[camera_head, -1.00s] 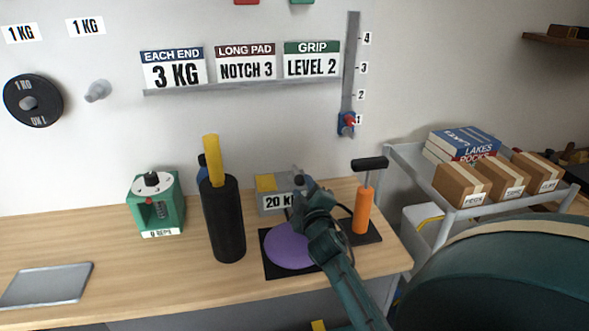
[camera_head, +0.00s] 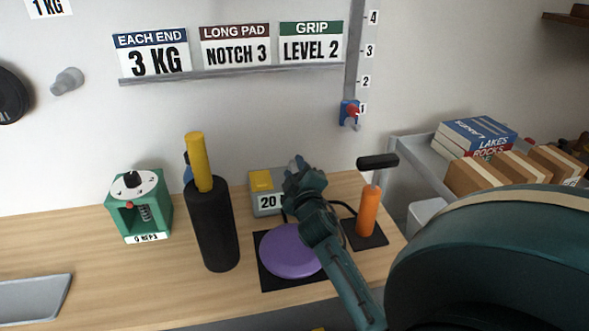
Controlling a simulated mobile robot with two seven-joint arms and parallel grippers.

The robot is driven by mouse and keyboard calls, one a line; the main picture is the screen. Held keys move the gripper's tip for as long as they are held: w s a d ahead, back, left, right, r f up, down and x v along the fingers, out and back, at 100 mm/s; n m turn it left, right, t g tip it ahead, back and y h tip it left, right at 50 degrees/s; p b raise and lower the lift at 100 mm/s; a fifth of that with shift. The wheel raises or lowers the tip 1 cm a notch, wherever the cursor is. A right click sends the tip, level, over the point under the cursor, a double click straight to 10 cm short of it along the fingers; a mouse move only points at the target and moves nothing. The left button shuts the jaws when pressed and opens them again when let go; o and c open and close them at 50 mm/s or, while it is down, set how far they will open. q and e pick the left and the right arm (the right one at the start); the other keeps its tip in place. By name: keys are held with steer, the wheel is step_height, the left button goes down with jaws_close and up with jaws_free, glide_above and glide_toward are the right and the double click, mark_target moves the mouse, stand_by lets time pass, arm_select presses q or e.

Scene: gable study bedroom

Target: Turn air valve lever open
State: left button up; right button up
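My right gripper (camera_head: 297,168) reaches in from the lower right over the bench, at the right end of a grey box (camera_head: 261,206) with a yellow patch on top and a label starting "20". The gripper covers that end of the box and part of its label. I cannot make out an air valve lever; it may be hidden behind the gripper. Whether the fingers are open, shut or touching anything is too small to tell. A purple disc (camera_head: 284,257) on a black mat and an orange hand pump (camera_head: 368,211) with a black handle stand nearby. My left gripper is not in view.
A black cylinder (camera_head: 212,230) with a yellow rod stands left of the box. A green counter device (camera_head: 139,205) and a grey tray (camera_head: 32,298) are further left. A wall rail (camera_head: 200,75) holds signs. A cart with books (camera_head: 474,138) and cartons stands right. Bare bench lies at left.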

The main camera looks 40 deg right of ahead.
jaws_close()
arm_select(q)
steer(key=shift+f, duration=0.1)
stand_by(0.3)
